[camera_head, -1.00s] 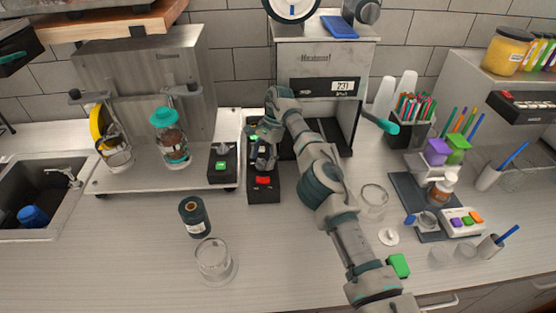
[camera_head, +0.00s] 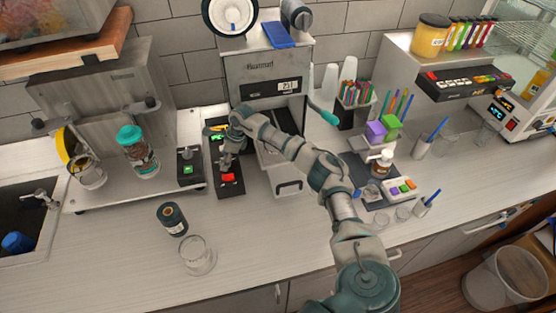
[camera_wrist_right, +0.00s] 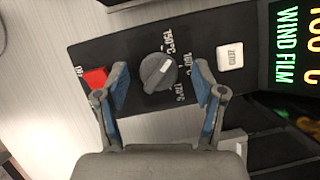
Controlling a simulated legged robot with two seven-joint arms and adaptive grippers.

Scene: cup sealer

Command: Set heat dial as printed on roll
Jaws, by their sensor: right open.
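The heat dial (camera_wrist_right: 158,72) is a grey round knob on a black control panel (camera_wrist_right: 110,50) in the right wrist view. Its white mark points up and to the right, among printed temperatures, some hard to read. My right gripper (camera_wrist_right: 163,88) is open, its blue-padded fingers on either side of the dial; contact is unclear. In the head view my right gripper (camera_head: 227,160) is over the panel (camera_head: 230,190) and hides the dial. A dark roll (camera_head: 172,219) stands on the counter; its print is too small to read. My left gripper is not in view.
A red button (camera_wrist_right: 95,77) and a white ZERO button (camera_wrist_right: 230,56) flank the dial. A lit display (camera_wrist_right: 292,45) reads WIND FILM. The sealer (camera_head: 270,80) stands behind the arm. A clear cup (camera_head: 197,256) is near the roll; the front counter is mostly free.

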